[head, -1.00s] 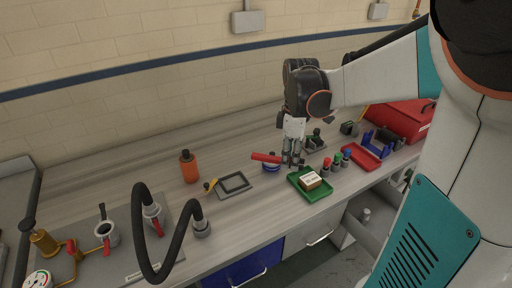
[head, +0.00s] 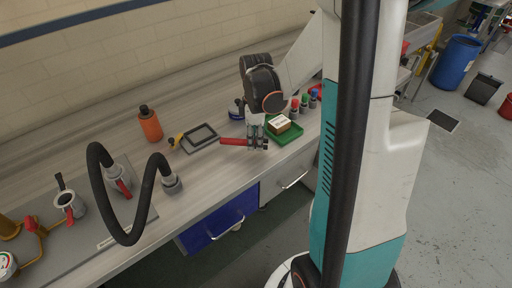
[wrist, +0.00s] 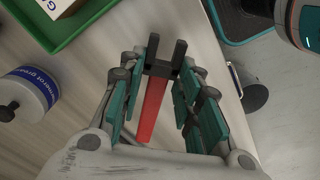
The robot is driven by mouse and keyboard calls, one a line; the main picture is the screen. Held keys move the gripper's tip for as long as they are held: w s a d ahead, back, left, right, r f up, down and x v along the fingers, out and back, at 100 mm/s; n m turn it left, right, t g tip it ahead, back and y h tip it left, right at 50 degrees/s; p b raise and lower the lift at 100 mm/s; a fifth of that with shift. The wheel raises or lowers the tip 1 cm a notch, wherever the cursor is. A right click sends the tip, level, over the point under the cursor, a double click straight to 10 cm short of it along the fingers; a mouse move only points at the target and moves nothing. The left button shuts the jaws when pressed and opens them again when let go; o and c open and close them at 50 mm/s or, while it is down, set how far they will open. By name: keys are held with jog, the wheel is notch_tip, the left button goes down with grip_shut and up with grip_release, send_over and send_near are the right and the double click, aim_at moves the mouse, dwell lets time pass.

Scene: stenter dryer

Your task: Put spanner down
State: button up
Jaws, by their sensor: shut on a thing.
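The spanner has a red handle (head: 234,141) and a dark open-ended head. In the wrist view its red handle (wrist: 152,108) runs between the fingers, with the dark head (wrist: 163,68) at the fingertips. My gripper (head: 258,142) is shut on the spanner and holds it near the front edge of the bench (head: 205,170). In the head view the handle points left. I cannot tell whether the spanner touches the bench top. The fingers partly cover its head.
A black hose (head: 118,222) arches at the left. Bare bench lies left of the spanner.

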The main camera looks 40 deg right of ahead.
jog(key=shift+f+b, duration=0.55)
jog(key=shift+f, duration=1.25)
jog(key=shift+f, duration=0.1)
jog(key=o, duration=1.2)
notch_tip(320, 180, up, 12)
jog(key=p, duration=0.4)
